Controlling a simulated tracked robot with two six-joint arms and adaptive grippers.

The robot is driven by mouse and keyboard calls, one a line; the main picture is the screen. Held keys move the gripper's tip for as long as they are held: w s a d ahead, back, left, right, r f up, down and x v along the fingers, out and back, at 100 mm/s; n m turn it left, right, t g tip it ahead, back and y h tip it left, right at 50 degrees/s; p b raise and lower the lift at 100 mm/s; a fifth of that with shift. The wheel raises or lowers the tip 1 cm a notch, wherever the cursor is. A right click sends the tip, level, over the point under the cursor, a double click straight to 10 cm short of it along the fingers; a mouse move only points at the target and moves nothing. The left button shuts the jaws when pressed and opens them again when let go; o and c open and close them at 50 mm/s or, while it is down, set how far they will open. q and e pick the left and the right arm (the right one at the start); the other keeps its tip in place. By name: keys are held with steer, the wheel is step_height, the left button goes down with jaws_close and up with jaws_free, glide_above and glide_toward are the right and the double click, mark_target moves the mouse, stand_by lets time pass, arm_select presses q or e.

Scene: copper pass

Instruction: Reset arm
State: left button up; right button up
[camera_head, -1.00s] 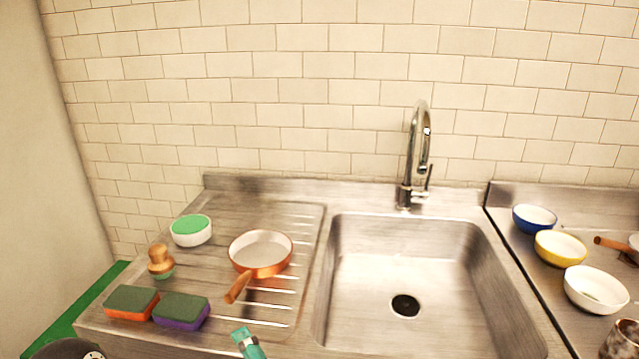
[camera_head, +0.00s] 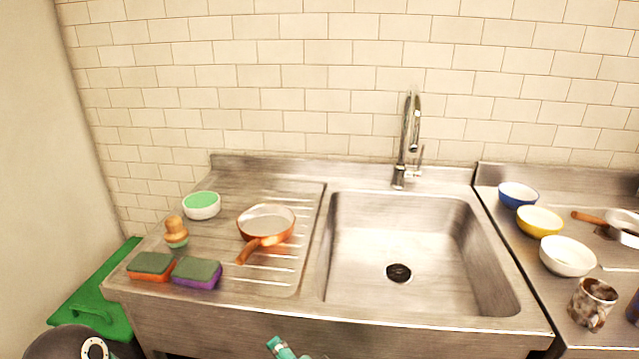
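No gripper shows clearly in the head view. A dark rounded part of my own body with a light ring is at the lower left corner. A small teal piece (camera_head: 281,348) shows at the bottom edge, left of the middle; I cannot tell what it belongs to. Nothing is seen held. A copper pan (camera_head: 266,224) with a white inside rests on the ribbed drainboard (camera_head: 290,262), its handle toward the front left.
The empty steel sink (camera_head: 365,245) has a tall faucet (camera_head: 409,140) behind it. Sponges (camera_head: 197,273), a wooden-handled brush (camera_head: 176,230) and a green-topped white bowl (camera_head: 202,205) stand left. Bowls (camera_head: 567,256) and a mottled mug (camera_head: 592,304) stand right. A green bin lid (camera_head: 95,300) is lower left.

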steer(key=s+d+f+n+g+h+p, duration=0.1)
steer(key=d+f+n+g+h+p, duration=0.2)
steer(key=d+f, duration=0.85)
steer(key=s+d+f+n+g+y+p, duration=0.1)
steer(key=s+d+f+n+g, duration=0.3)
steer(key=s+f, duration=1)
steer(key=d+g+p, duration=0.1)
steer(key=d+g, duration=0.1)
steer(key=shift+d+f+g, duration=0.2)
steer(key=shift+f+g, duration=0.1)
steer(key=shift+g, duration=0.1)
